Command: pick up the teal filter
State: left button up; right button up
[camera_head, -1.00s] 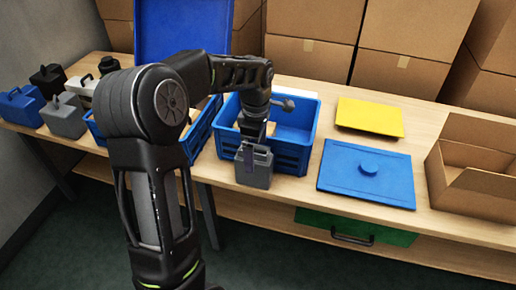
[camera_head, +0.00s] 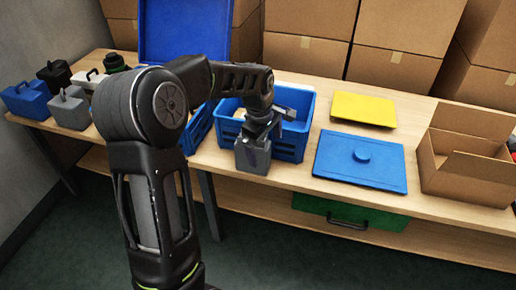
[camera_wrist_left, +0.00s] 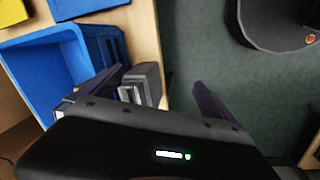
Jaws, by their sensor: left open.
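No clearly teal filter shows in either view. A dark greenish round piece (camera_head: 112,63) sits among the tanks at the left end of the table, too small to identify. My left gripper (camera_head: 258,133) is at a grey tank (camera_head: 253,156) in front of the blue crate, at the table's front edge. In the left wrist view my left gripper (camera_wrist_left: 158,88) has its purple-grey fingers wide apart. The grey tank (camera_wrist_left: 146,84) lies near the left finger, partly behind the gripper body; I cannot tell whether they touch. My right gripper is out of view.
A blue crate (camera_head: 291,146) stands behind the grey tank. A blue lid (camera_head: 360,164), a yellow panel (camera_head: 363,109) and an open cardboard box (camera_head: 465,180) lie to the right. Blue (camera_head: 27,100), grey (camera_head: 69,109) and black (camera_head: 54,76) tanks stand at the left.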

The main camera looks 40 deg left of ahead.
pick_arm(q)
jog(key=d+f+m+t+h, duration=0.2)
jog(key=d+f+m, duration=0.9)
jog(key=d+f, duration=0.45)
jog(key=s+d+f+m+g, duration=0.1)
jog(key=s+d+f, duration=0.3)
jog(key=s, duration=0.4)
jog(key=s+d+f+m+g+h, duration=0.1)
jog(key=s+d+f+m, duration=0.1)
jog(key=s+d+f, duration=0.3)
jog(key=s+d+f+m+g+h, duration=0.1)
jog(key=s+d+f, duration=0.4)
jog(key=s, duration=0.6)
jog(key=shift+s+d+m, duration=0.15)
jog(key=shift+s+m, duration=0.15)
jog(key=shift+m, duration=0.1)
jog(key=shift+c, duration=0.2)
